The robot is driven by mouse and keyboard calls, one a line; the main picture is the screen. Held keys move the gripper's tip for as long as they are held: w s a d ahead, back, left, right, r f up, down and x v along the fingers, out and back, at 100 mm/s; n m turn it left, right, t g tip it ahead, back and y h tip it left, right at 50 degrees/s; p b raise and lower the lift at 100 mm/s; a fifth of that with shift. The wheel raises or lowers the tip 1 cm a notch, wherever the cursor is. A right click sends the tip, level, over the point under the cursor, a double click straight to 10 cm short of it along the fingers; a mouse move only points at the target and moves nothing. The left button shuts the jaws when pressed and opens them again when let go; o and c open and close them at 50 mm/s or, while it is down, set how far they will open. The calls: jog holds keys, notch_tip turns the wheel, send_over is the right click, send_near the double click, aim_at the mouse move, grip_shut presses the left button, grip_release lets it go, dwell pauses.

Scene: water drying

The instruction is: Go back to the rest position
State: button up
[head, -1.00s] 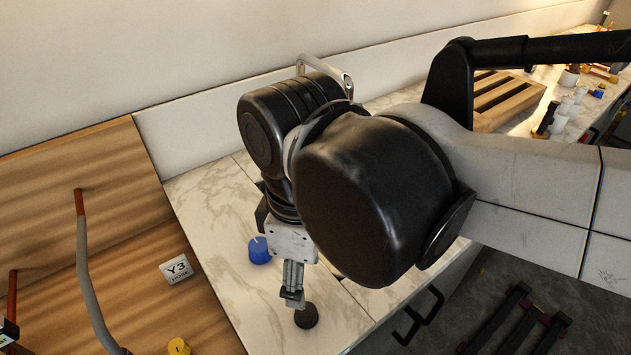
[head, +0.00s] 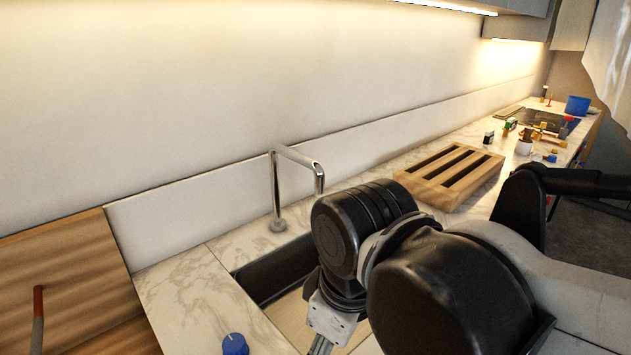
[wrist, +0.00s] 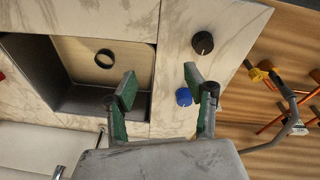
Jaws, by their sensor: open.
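My gripper (wrist: 161,86) is open and empty in the wrist view, its two green-padded fingers apart above the counter near the sink. In the head view only its upper part shows at the bottom edge; the fingertips are cut off. A blue knob (wrist: 184,97) shows between the fingers, close to the right one, and a black knob (wrist: 202,42) lies beyond the fingertips. Both knobs appear clear of the fingers. The blue knob also shows at the bottom of the head view (head: 235,344); the black one is out of that view.
The sink (wrist: 81,101) lies beside the gripper, with a metal faucet (head: 275,190) behind it. A slatted wooden rack (head: 423,184) stands farther right on the counter. Small items and a blue container (head: 577,105) are at the far end. A wooden board (head: 75,270) is at left.

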jog(key=w+d+m+t, duration=0.2)
jog(key=d+m, duration=0.3)
jog(key=d, duration=0.4)
jog(key=w+d+m+t+h, duration=0.1)
jog(key=w+d+m+t, duration=0.1)
jog(key=d+m, duration=0.4)
jog(key=d+f+t, duration=0.1)
jog(key=d, duration=0.2)
jog(key=shift+w, duration=0.25)
